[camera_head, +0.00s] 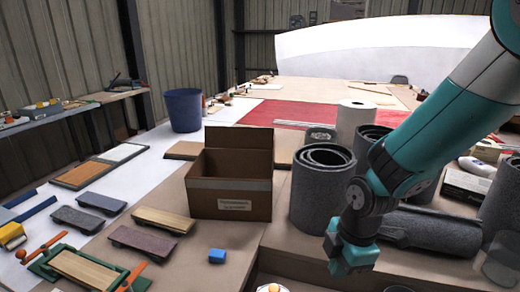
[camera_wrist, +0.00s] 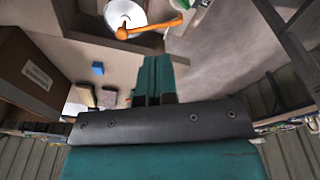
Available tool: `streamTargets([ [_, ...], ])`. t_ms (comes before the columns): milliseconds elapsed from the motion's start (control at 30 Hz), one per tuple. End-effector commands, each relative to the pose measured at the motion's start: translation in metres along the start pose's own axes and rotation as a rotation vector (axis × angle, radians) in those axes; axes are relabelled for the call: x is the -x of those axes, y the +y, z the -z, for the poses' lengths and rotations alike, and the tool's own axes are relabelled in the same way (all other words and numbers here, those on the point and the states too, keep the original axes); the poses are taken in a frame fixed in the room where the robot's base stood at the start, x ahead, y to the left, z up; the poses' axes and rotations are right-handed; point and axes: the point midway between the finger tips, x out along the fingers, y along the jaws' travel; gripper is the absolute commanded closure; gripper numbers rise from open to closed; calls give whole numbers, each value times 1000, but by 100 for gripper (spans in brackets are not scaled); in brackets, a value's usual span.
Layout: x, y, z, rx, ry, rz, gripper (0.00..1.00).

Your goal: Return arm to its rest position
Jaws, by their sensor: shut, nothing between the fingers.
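My teal and grey arm comes in from the upper right in the head view, reaching down over the front of the table. My gripper (camera_head: 352,262) points downward near the front edge, right of the cardboard box and in front of the grey rolls. In the wrist view my gripper (camera_wrist: 154,72) shows its teal fingers together, with nothing between them. A small blue block (camera_head: 217,256) lies on the brown surface left of my gripper, apart from it; it also shows in the wrist view (camera_wrist: 98,68).
An open cardboard box (camera_head: 230,185) stands left of my arm. Grey rolls (camera_head: 322,190) stand close behind my gripper, and one lies flat (camera_head: 430,232) to its right. Sanding boards (camera_head: 165,219) lie at the left. A white bowl (camera_wrist: 127,12) with an orange-handled tool shows in the wrist view.

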Motion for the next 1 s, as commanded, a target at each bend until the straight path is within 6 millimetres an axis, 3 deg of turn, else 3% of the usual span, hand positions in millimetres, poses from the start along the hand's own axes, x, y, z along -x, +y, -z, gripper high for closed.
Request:
streamTargets([
  [33, 29, -10, 10, -126, 35, -17, 100],
  [200, 101, -59, 40, -569, 139, 4, 100],
  [400, 150, -119, 60, -958, 204, 60, 100],
  [600, 165, -147, 67, -1126, 218, 91, 100],
  [1000, 166, -148, 67, -1143, 218, 95, 100],
])
